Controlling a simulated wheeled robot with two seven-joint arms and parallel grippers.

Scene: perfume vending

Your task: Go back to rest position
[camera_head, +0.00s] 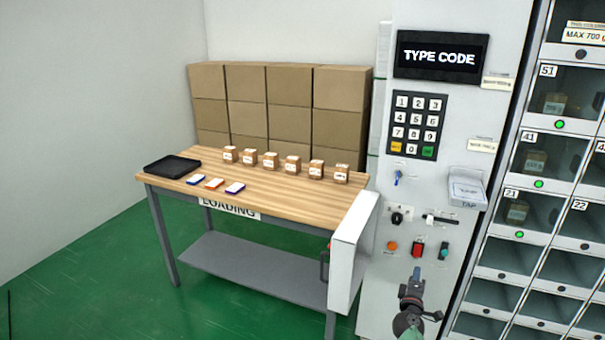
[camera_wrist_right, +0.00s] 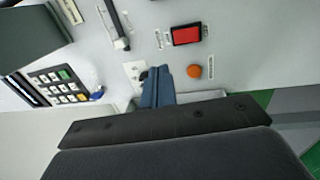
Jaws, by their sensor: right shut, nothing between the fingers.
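My right gripper (camera_head: 415,276) is in front of the lower part of the white vending panel (camera_head: 378,275), below its row of buttons. Its fingers are shut with nothing between them. In the right wrist view the blue-grey fingers (camera_wrist_right: 157,86) are together, with the panel behind them. The orange button (camera_wrist_right: 194,71) and red switch (camera_wrist_right: 186,35) show beside and beyond the fingers. I cannot tell how far the fingertips are from the panel. My left gripper is in neither view.
A wooden table (camera_head: 265,190) with a black tray (camera_head: 172,166), small boxes and cards stands left of the panel. A white door (camera_head: 352,250) juts out beside the panel. Glass-fronted compartments (camera_head: 530,215) are on the right. Green floor (camera_head: 90,280) is clear at left.

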